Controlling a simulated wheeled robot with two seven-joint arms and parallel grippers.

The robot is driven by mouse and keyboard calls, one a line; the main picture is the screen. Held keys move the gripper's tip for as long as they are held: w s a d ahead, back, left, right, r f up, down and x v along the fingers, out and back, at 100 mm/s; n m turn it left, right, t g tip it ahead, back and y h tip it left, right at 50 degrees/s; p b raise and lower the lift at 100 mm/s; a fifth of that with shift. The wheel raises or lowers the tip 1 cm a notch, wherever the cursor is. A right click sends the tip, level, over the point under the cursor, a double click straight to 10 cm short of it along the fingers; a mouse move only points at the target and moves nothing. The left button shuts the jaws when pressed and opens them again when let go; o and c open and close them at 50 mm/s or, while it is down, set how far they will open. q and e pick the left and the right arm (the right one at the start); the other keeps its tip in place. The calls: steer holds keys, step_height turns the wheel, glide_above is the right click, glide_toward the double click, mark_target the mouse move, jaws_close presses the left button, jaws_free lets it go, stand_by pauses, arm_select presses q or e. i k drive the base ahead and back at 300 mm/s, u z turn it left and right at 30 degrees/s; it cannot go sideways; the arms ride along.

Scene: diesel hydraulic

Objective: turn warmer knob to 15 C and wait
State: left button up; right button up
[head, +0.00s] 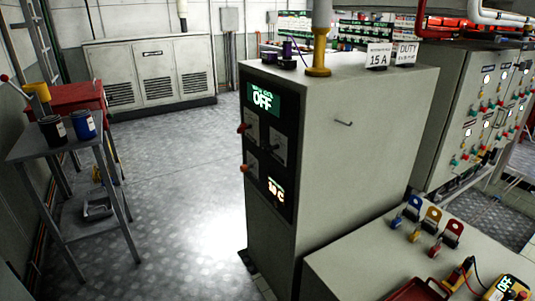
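A tall grey cabinet (345,150) stands in the middle with a black control panel (268,135) on its left-facing side. A green display (263,99) at the panel's top reads OFF. A small orange-white display (276,189) low on the panel shows a number ending in C, too small to read surely. Grey square knob plates sit between the displays, one at the right (278,149). An orange-red knob (243,128) sticks out at the upper left, and another (244,168) below it. I cannot tell which knob is the warmer's. Neither gripper is in view.
A grey side table (45,146) with a black can (53,130) and a blue can (84,125) stands at the left. A bench (370,255) with coloured tags is at the lower right. The floor (180,170) between the side table and cabinet is clear.

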mark_target(243, 168)
steer(key=u, duration=1)
steer(key=i, duration=2.15)
steer(key=z, duration=2.85)
